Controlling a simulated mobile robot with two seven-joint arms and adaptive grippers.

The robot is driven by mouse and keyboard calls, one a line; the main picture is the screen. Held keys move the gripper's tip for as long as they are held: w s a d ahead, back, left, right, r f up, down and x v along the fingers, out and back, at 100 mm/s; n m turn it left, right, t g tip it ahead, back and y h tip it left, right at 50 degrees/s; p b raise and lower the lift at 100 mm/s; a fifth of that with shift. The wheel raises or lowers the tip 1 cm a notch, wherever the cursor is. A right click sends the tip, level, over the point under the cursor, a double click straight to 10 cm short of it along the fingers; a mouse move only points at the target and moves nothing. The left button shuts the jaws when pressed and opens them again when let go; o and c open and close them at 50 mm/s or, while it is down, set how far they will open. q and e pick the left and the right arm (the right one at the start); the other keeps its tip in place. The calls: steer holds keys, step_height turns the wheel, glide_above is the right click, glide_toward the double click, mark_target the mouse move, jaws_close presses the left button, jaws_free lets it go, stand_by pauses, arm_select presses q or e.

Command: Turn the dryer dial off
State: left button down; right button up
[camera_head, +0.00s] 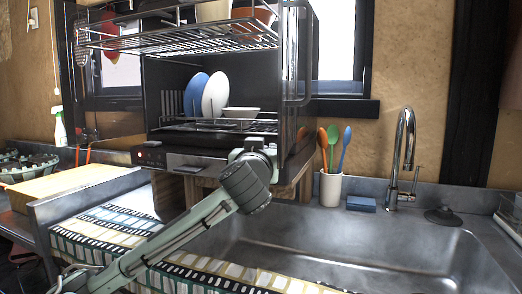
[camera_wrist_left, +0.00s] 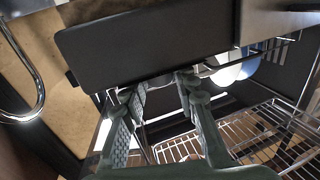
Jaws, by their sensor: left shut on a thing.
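The dish dryer (camera_head: 172,158) is a dark cabinet with open racks, standing behind the sink. Its front panel has small red marks near the left end. My left arm reaches in from the lower left, and my left gripper (camera_head: 255,152) is at the right part of the dryer's lower front. In the left wrist view my left gripper (camera_wrist_left: 160,86) has its two fingers against the edge of a black slab (camera_wrist_left: 150,45) of the dryer. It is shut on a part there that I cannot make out. I cannot pick out the dial. My right gripper is not in view.
White and blue plates (camera_head: 215,95) stand in the dryer. A utensil cup (camera_head: 330,190), a blue sponge (camera_head: 361,204) and the faucet (camera_head: 403,155) are to the right, behind the sink (camera_head: 380,245). A patterned cloth (camera_head: 110,225) lies at the left.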

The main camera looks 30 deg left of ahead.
arm_select(q)
steer(key=c, duration=1.2)
jaws_free()
steer(key=shift+o, duration=0.2)
step_height(320, 180, up, 10)
